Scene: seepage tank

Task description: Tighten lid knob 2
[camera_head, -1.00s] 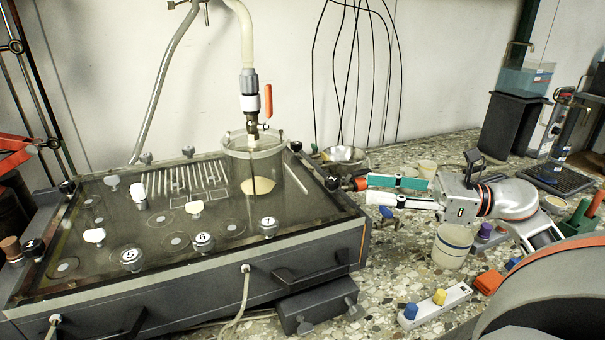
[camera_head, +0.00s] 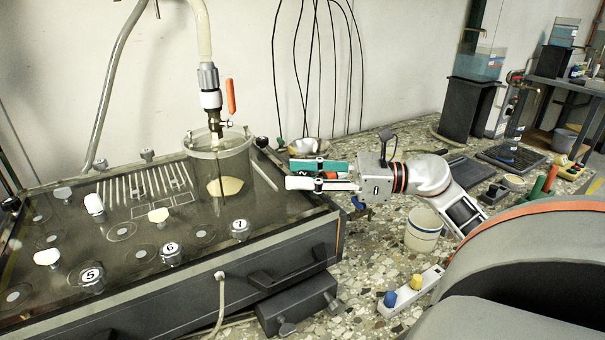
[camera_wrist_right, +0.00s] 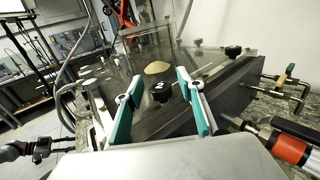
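The tank lid (camera_head: 110,215) is a dark transparent plate with several knobs. Labels 5 (camera_head: 92,278), 6 (camera_head: 172,254) and 7 (camera_head: 240,230) are readable along its front; I cannot read a 2 on any knob. My right gripper (camera_head: 291,174) is at the lid's right edge, its two green-padded fingers apart, pointing left. In the right wrist view a black knob with a small pale mark (camera_wrist_right: 160,91) shows between and beyond the open fingers (camera_wrist_right: 154,86); its number is not legible and contact is not visible.
A clear cylinder (camera_head: 222,165) stands on the lid under a hose with an orange-handled valve (camera_head: 230,96). Another black knob (camera_wrist_right: 233,52) sits farther along the edge. A white cup (camera_head: 423,230) and a block with blue and yellow knobs (camera_head: 412,291) stand on the speckled bench.

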